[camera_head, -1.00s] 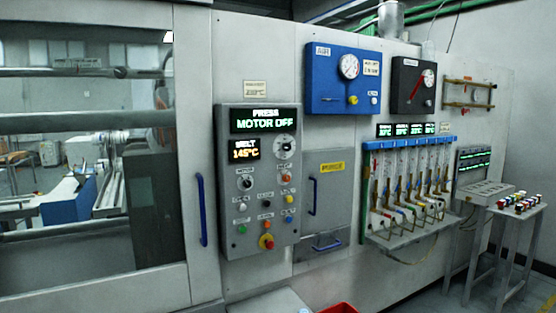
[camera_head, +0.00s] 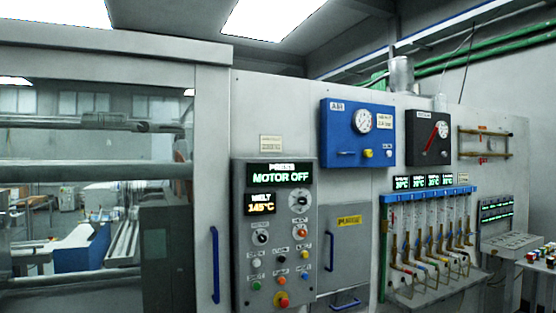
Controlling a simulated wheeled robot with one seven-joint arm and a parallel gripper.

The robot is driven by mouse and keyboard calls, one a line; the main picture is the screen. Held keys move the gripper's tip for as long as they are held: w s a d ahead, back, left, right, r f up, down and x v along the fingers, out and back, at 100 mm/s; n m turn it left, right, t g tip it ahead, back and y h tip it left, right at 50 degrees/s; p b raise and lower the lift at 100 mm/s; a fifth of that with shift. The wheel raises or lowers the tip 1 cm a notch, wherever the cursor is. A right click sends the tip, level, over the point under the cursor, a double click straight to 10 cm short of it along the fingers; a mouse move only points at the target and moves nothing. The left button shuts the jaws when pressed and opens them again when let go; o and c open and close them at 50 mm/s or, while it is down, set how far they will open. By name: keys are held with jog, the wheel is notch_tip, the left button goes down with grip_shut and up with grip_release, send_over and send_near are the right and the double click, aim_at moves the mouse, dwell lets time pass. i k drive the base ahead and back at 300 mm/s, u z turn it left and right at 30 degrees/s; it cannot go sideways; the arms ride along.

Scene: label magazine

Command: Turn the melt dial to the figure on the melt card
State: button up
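The press control panel (camera_head: 275,275) stands in the middle of the camera view. Its upper display (camera_head: 280,174) reads MOTOR OFF, and the melt display (camera_head: 261,204) below it reads 145°C. The melt dial (camera_head: 299,201), a round dial with a pale scale, sits right of the melt display; its pointer setting is too small to read. A small cream card (camera_head: 271,143) is fixed to the wall above the panel; it seems to be the melt card, but its figure is too blurred to read. My gripper is not in view.
A dark knob (camera_head: 261,236) and several coloured buttons lie below the dial. A blue door handle (camera_head: 214,265) stands out left of the panel. The blue air box (camera_head: 342,158), dark gauge box (camera_head: 420,152) and flow tube rack (camera_head: 387,201) are to the right.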

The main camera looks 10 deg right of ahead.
aim_at(301, 200)
jog(key=z, duration=0.55)
jog(key=k, duration=1.3)
jog(key=z, duration=0.65)
jog(key=i, duration=1.1)
jog(key=u, duration=0.4)
jog(key=i, duration=0.95)
jog(key=u, duration=1.5)
jog(key=i, duration=0.8)
jog(key=u, duration=0.9)
